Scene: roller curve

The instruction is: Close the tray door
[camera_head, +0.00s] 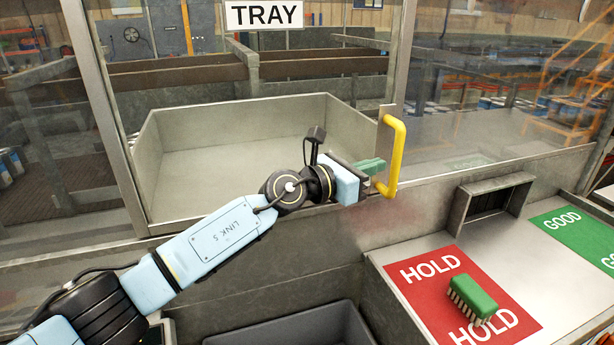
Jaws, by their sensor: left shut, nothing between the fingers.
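A "TRAY" sign (264,15) hangs above a grey metal tray (235,115) in the upper middle. A yellow handle (399,150) stands upright at the right of the tray, beside a metal post (404,60). I cannot tell how far the tray door stands open. My left gripper (376,172) reaches in from the left, in front of the tray's lower right corner. Its green fingers are shut and empty, just left of the handle's lower part. Whether they touch the handle is unclear. My right gripper is not in view.
At the lower right, a green chip (472,299) lies on a red HOLD mat (420,290). A green GOOD mat (575,235) is to its right. A dark slot (490,200) opens behind them. A dark grey bin (300,330) is at the bottom.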

